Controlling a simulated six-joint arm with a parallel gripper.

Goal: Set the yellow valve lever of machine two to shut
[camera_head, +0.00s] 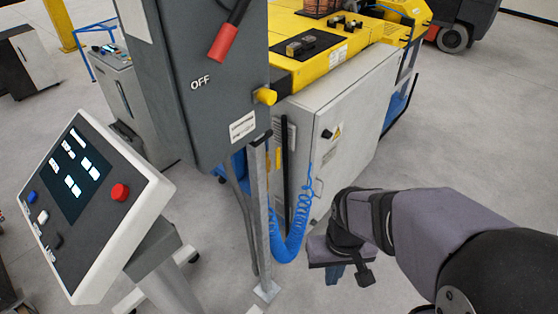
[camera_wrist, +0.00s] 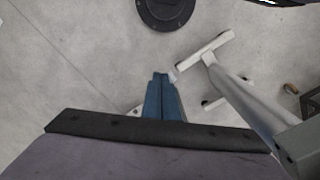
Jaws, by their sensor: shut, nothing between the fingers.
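No part that I can surely name the yellow valve lever shows. A small yellow strip (camera_head: 278,157) stands upright at the left end of the white-and-yellow machine (camera_head: 345,110), partly behind a post; I cannot tell if it is the lever. A yellow knob (camera_head: 265,96) sticks out of the grey switch box's side. No label reading machine two is legible. My gripper (camera_head: 335,274) hangs low over the floor, right of the post and in front of the machine. In the wrist view its blue fingers (camera_wrist: 161,76) are together and empty, apart from everything.
The grey box (camera_head: 205,110) marked OFF has a red-gripped handle (camera_head: 223,42). It stands on a metal post (camera_head: 260,220) with a blue coiled hose (camera_head: 290,235) beside it. A console (camera_head: 90,205) is at left. A round black base (camera_wrist: 165,10) and pale stand (camera_wrist: 235,90) show below.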

